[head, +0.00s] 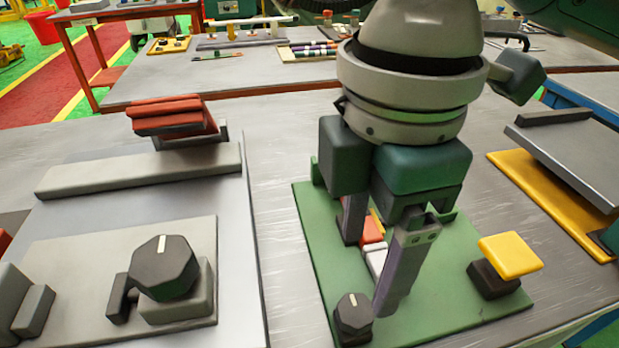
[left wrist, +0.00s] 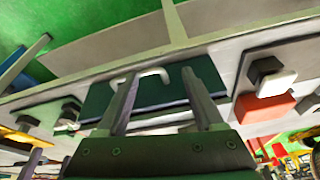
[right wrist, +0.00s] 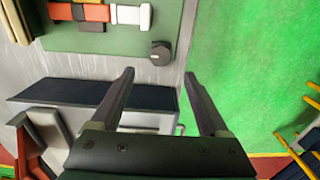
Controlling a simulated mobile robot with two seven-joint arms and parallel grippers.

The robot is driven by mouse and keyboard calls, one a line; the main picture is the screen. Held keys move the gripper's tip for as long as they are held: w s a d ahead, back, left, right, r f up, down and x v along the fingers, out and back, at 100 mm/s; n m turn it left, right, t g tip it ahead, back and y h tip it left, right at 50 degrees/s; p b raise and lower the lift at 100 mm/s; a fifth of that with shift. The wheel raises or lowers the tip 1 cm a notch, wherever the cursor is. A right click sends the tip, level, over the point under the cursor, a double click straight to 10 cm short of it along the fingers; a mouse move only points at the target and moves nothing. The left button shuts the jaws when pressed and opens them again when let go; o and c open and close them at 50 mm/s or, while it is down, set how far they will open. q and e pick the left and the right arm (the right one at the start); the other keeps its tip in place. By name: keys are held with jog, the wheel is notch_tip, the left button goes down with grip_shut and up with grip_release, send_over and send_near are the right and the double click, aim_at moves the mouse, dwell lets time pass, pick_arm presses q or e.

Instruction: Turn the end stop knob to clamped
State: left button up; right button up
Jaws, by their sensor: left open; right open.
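A small dark round knob (head: 353,315) with a light pointer line stands at the front left corner of a green plate (head: 440,318); it also shows in the right wrist view (right wrist: 161,50). A larger black faceted knob (head: 162,268) with a white mark sits on a grey block at the left. No label shows which is the end stop knob. My right gripper (head: 368,275) is open and empty above the green plate, close to the small knob; its fingers (right wrist: 159,73) point toward that knob. My left gripper (left wrist: 160,76) is open and empty, seen only in the left wrist view.
Red and white pieces (head: 374,258) lie on the green plate behind the right fingers. A yellow-topped block (head: 510,255) stands at its right. A grey bar (head: 140,180) and red stack (head: 172,115) are at the left. Bare table lies between the two fixtures.

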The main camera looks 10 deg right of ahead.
aim_at(357, 310)
notch_tip(357, 310, down, 9)
jog(key=shift+s+r+b, duration=0.1)
jog(key=shift+b, duration=0.55)
grip_shut()
